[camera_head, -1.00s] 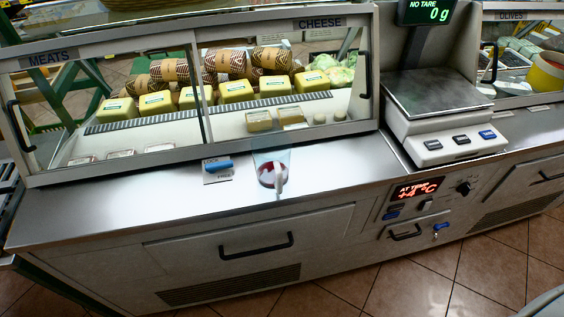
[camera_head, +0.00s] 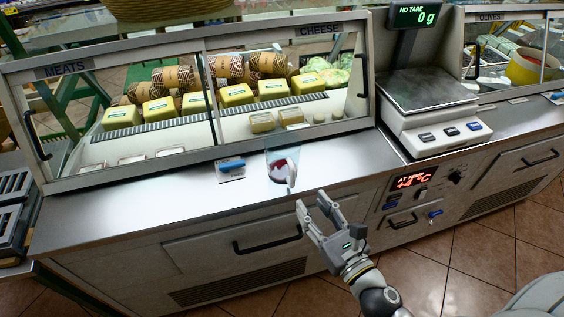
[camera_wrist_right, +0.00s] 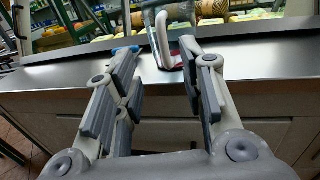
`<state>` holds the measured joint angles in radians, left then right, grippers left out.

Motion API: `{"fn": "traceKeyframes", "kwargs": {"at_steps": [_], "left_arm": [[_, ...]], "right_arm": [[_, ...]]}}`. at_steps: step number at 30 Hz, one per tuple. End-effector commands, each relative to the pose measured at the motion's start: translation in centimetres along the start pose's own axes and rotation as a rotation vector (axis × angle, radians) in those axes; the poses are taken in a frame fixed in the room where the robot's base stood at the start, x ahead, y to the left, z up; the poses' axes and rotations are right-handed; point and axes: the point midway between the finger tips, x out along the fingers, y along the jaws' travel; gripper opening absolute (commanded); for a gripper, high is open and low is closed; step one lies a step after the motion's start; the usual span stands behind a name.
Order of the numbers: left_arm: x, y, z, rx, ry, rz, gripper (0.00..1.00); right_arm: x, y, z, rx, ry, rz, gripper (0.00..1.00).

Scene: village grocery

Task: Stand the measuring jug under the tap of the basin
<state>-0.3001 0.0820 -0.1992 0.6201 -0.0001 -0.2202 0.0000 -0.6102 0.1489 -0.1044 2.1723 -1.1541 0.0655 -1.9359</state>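The measuring jug (camera_head: 283,168) is clear, with red at its bottom and a pale handle facing the front. It stands upright on the steel counter, in front of the glass cheese case. My right gripper (camera_head: 313,205) is open and empty, just in front of and below the jug at the counter's front edge. In the right wrist view the jug (camera_wrist_right: 176,45) and its handle show beyond and between the open fingers (camera_wrist_right: 160,62), apart from them. My left gripper is not in view. No basin or tap shows in these views.
A scale (camera_head: 430,115) stands on the counter to the right. A small blue-handled item (camera_head: 231,165) lies left of the jug. The glass case (camera_head: 110,120) closes off the back. Drawer handles (camera_head: 268,243) stick out of the front. The counter's left part (camera_head: 110,210) is clear.

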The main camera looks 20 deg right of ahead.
Motion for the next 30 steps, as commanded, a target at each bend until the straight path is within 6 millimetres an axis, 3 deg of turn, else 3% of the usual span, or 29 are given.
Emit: {"fn": "traceKeyframes", "kwargs": {"at_steps": [9, 16, 24, 30], "left_arm": [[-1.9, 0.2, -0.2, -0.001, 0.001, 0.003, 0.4], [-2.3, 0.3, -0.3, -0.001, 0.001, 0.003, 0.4], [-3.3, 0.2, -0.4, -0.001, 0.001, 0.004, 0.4], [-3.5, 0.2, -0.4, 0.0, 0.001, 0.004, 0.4]], "right_arm": [[4.3, 0.0, 0.2, 0.001, -0.001, 0.0, 0.37], [5.8, -0.1, -0.2, 0.004, 0.0, -0.002, 0.37], [9.4, -0.3, -0.8, 0.006, -0.001, -0.001, 0.37], [10.3, -0.3, -1.0, 0.004, 0.001, -0.001, 0.37]]}}
